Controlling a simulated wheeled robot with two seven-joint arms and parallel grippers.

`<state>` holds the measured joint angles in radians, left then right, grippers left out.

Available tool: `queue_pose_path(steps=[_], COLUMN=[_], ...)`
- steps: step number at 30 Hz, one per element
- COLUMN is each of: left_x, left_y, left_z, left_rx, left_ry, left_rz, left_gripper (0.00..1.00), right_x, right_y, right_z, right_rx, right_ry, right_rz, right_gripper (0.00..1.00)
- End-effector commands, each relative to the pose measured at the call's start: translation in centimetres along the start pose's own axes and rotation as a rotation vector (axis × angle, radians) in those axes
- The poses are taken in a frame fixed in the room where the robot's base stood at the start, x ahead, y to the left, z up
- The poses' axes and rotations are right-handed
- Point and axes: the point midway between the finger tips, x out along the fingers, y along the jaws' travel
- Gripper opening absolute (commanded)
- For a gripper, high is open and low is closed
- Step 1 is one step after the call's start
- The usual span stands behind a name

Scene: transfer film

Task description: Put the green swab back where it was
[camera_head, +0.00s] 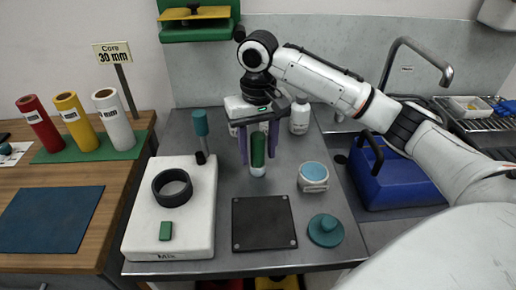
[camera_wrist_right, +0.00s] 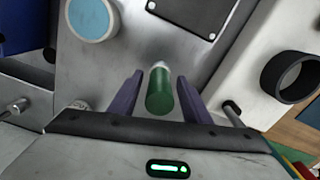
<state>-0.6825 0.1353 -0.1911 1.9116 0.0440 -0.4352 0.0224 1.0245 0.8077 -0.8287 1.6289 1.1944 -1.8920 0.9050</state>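A green cylinder (camera_head: 258,150) with a pale lower end, likely the green swab, stands upright on the grey table (camera_head: 222,215). My right gripper (camera_head: 258,160) points down over it, its purple fingers on either side. In the right wrist view the green cylinder (camera_wrist_right: 160,95) lies between the fingers (camera_wrist_right: 160,75), with a gap on each side, so the gripper is open around it. Whether its lower end sits in a holder is unclear. My left gripper is not in view.
A white block (camera_head: 142,215) at left carries a black ring (camera_head: 172,187) and a small green block (camera_head: 165,231). A teal-headed tool (camera_head: 201,125) stands behind it. A dark plate (camera_head: 264,222), blue-topped jar (camera_head: 313,177) and teal knobbed lid (camera_head: 325,230) are in front and right.

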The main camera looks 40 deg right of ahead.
Motion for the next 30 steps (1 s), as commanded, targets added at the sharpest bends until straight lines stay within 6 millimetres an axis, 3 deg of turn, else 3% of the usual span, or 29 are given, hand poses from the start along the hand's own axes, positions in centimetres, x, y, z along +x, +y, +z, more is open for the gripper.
queue_pose_path(steps=[8, 11, 21, 30], left_x=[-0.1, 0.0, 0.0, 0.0], left_y=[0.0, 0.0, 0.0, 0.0], left_z=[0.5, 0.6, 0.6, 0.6], left_rx=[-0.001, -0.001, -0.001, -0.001], left_ry=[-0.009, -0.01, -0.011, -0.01], left_rz=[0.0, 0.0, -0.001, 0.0], left_gripper=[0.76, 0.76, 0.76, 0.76], right_x=[-0.6, -1.9, -8.8, -11.9], right_y=[-0.1, -0.1, 0.1, 0.0], right_z=[-0.1, -0.1, -0.1, -0.1], right_rx=[0.0, -0.001, 0.002, 0.001], right_ry=[0.002, 0.003, 0.006, 0.002], right_rz=[-0.002, -0.003, 0.0, 0.0], right_gripper=[0.44, 0.44, 0.44, 0.44])
